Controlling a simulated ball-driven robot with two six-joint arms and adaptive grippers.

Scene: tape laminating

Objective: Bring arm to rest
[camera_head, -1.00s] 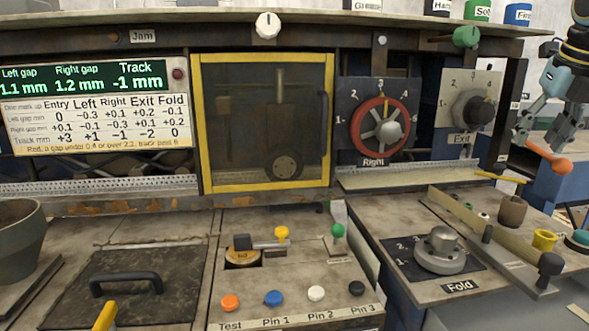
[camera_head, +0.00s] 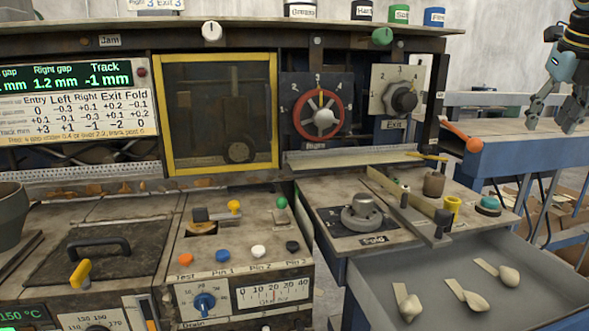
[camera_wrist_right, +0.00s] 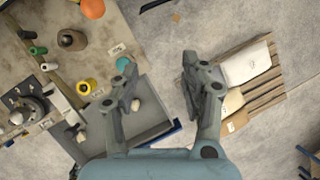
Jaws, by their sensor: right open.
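My right gripper (camera_head: 556,108) hangs at the upper right of the head view, out beyond the laminating machine. Its two fingers are apart with nothing between them. In the right wrist view the same gripper (camera_wrist_right: 160,85) points down over the floor, beside the worktop and an open drawer (camera_wrist_right: 150,115). My left arm and gripper do not show in either view.
The machine has a red Right dial (camera_head: 318,115), a dark Exit dial (camera_head: 404,98) and a Fold knob (camera_head: 362,213). The open drawer (camera_head: 385,272) holds pale scoop-like pieces. An orange-tipped lever (camera_head: 474,145) sticks out at the right. A pallet (camera_wrist_right: 262,95) lies on the floor.

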